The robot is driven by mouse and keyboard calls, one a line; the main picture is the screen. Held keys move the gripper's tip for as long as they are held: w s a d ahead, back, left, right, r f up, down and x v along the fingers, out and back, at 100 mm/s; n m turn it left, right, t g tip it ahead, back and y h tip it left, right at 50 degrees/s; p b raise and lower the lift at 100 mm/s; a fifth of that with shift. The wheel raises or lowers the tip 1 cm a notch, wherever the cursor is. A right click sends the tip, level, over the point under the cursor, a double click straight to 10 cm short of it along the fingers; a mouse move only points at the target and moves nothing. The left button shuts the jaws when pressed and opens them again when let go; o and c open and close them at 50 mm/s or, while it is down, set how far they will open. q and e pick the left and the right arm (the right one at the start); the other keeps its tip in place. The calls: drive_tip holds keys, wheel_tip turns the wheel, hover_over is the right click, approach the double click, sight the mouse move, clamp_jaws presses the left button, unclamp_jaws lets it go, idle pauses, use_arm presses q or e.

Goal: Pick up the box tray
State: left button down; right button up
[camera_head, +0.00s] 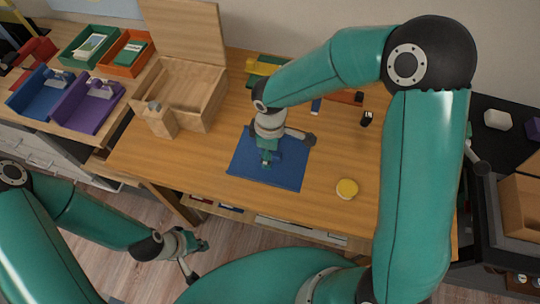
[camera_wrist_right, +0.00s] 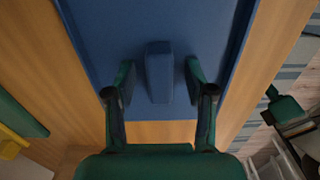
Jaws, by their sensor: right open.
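The piece that seems to be the box tray is a flat blue rectangle (camera_head: 290,172) on the wooden desk. In the right wrist view the blue piece (camera_wrist_right: 150,22) has a blue raised block (camera_wrist_right: 159,75) on it, like a handle. My right gripper (camera_head: 267,158) points down over the blue piece. In the right wrist view its open fingers (camera_wrist_right: 159,88) stand on either side of the block, with a gap on each side. My left gripper (camera_head: 196,243) hangs over the floor, in front of the desk and apart from the tray; its finger opening is unclear.
An open wooden box (camera_head: 188,88) and a small wooden block (camera_head: 160,120) stand left of the tray. A yellow round item (camera_head: 347,188) lies to its right. Blue (camera_head: 38,93), purple (camera_head: 84,110), green and orange trays sit at far left. My right arm hides much of the desk's right side.

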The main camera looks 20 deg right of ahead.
clamp_jaws()
idle(0.3)
